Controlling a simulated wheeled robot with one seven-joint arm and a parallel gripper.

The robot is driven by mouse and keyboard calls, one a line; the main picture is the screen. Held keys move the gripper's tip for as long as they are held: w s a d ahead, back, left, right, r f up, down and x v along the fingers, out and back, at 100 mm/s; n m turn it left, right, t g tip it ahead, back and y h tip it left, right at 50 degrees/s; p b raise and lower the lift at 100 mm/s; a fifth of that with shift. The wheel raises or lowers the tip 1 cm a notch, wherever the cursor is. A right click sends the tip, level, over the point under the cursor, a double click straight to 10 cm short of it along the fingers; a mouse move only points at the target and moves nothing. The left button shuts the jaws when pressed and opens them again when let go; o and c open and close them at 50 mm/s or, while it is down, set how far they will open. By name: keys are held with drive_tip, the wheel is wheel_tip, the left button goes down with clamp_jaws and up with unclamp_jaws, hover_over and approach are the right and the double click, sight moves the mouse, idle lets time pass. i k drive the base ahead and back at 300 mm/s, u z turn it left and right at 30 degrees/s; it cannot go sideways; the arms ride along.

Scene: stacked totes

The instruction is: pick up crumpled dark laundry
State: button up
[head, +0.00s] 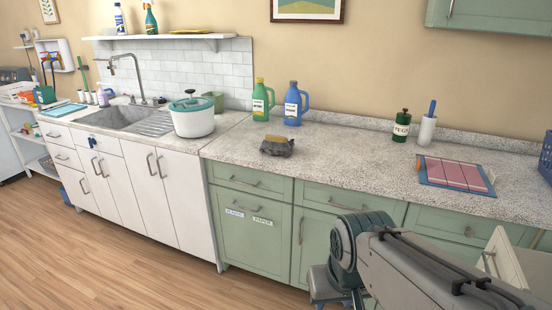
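The crumpled dark laundry (277,149) is a small dark grey heap on the speckled countertop (340,152), near its front edge and left of the middle. A small tan-yellow piece (275,138) shows at its top; I cannot tell whether it rests on the heap or stands behind it. My arm reaches in from the lower right, in front of the green cabinets and below the counter top. My gripper is not visible; the arm runs out of the bottom of the picture.
A green bottle (262,101) and a blue bottle (294,104) stand behind the laundry. A white lidded pot (192,117) is to the left by the sink (122,118). Counter right of the laundry is clear.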

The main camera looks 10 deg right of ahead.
sight(274, 146)
drive_tip(key=u, duration=0.65)
drive_tip(key=i, duration=0.4)
drive_tip(key=u, duration=0.6)
drive_tip(key=i, duration=1.55)
drive_tip(key=z, duration=0.7)
drive_tip(key=i, duration=0.9)
drive_tip(key=z, duration=1.15)
drive_tip(key=i, duration=0.3)
drive_tip(key=z, duration=0.25)
